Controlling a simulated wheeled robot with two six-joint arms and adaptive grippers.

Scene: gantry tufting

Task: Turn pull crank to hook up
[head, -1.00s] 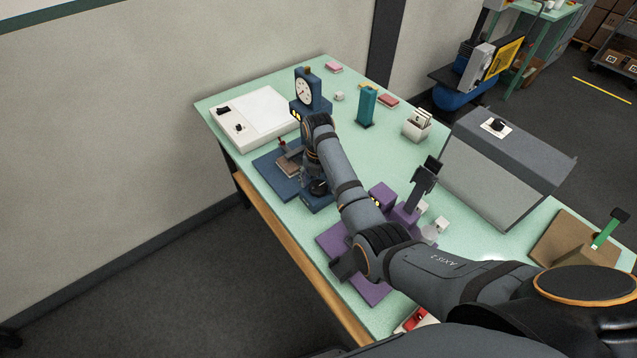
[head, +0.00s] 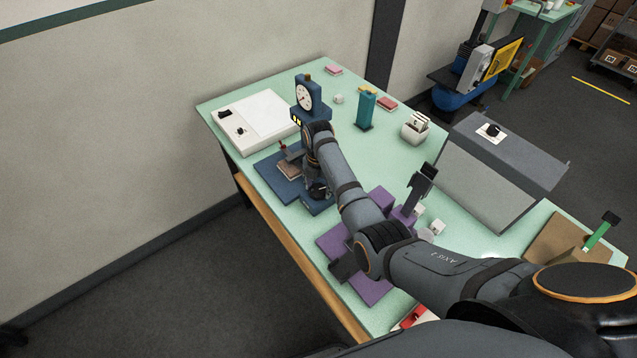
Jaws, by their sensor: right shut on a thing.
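The blue test stand with a round white dial (head: 307,95) stands at the back left of the table, with its blue base plate (head: 277,180) in front. A small brownish block (head: 289,171) sits on that base. My right arm reaches over from the lower right. My right gripper (head: 318,190) is low at the front right of the blue base, shut on what seems to be the pull crank; fingers and crank are mostly hidden by the gripper and arm. The hook cannot be made out. My left gripper is not in view.
A white box with black knobs (head: 258,115) stands at left. A purple fixture (head: 372,290) lies beneath my forearm.

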